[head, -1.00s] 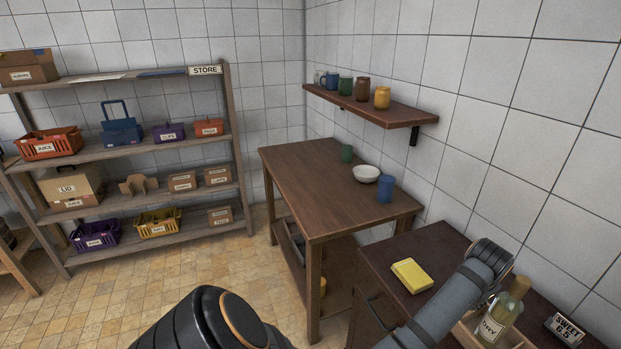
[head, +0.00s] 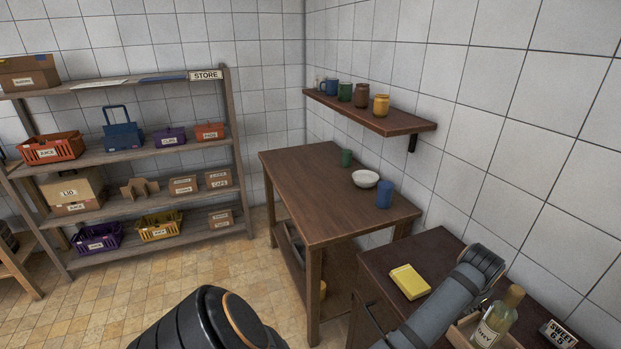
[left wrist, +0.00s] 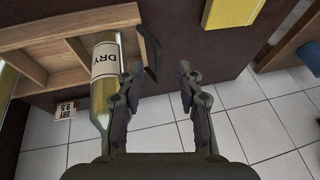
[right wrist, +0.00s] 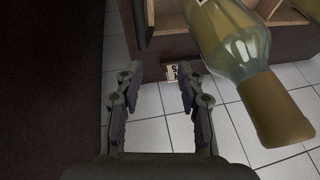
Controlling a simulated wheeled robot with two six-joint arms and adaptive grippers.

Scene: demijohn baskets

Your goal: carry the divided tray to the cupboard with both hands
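The divided tray is light wood and stands on a dark brown cabinet at the lower right of the head view (head: 461,335). The left wrist view shows its rim (left wrist: 60,28) and dividers, with a bottle labelled DRY (left wrist: 106,70) in it. The right wrist view shows a tray corner (right wrist: 287,14) behind a corked bottle (right wrist: 225,35). My left gripper (left wrist: 158,70) is open and empty, beside the DRY bottle. My right gripper (right wrist: 157,75) is open and empty, left of the corked bottle. Neither gripper shows in the head view. Which furniture is the cupboard is unclear.
A brown table (head: 320,190) holds a bowl (head: 365,178) and two cups. A STORE shelf (head: 140,157) with baskets stands at the left. Tiled floor is open between.

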